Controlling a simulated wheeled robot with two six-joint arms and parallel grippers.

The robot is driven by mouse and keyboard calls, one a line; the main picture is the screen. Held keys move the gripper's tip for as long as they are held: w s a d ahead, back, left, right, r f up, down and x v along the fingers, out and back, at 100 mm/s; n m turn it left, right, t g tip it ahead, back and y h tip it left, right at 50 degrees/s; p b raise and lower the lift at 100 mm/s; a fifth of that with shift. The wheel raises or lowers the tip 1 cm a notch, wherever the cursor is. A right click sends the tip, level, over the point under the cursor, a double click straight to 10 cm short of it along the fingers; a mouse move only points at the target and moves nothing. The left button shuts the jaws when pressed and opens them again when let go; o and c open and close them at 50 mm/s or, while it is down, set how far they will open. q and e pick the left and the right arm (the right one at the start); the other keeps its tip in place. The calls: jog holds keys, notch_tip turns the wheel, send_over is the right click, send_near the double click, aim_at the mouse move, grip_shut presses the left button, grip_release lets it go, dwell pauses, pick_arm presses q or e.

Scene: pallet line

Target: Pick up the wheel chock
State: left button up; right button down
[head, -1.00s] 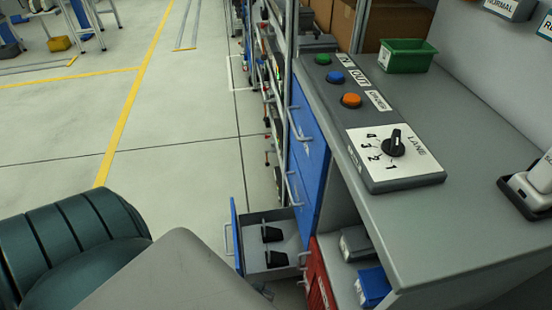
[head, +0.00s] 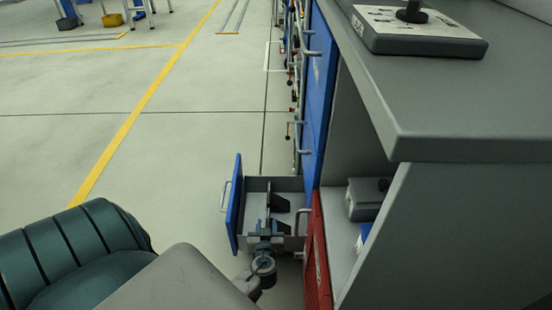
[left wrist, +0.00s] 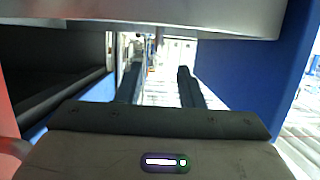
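Two black wheel chocks lie in the open grey drawer (head: 258,184), a far one (head: 283,202) and a near one (head: 284,228). My left gripper (head: 268,212) is at the drawer's near side, and its fingers reach over the drawer just left of the chocks. In the left wrist view its two dark fingers (left wrist: 160,85) are spread apart with nothing between them. I cannot make out a chock in that view. The gripper partly covers the drawer in the head view. My right gripper is not in view.
The drawer's blue front (head: 235,205) stands close on the left. A red drawer (head: 317,255) and the grey counter (head: 450,110) are close on the right. Grey and blue boxes sit on the shelf (head: 348,250) under the counter.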

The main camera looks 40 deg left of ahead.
aim_at(268, 217)
pick_arm(q)
jog(key=x, duration=0.4)
jog(key=shift+w+a+f, duration=0.1)
jog(key=shift+w+a, duration=0.05)
jog(key=shift+w, duration=0.05)
jog(key=b+x, duration=0.1)
jog(key=x, duration=0.3)
jog(key=shift+w+f+b, duration=0.1)
jog(key=shift+f+b, duration=0.3)
jog(key=shift+w+a, duration=0.2)
jog(key=shift+w, duration=0.15)
grip_shut()
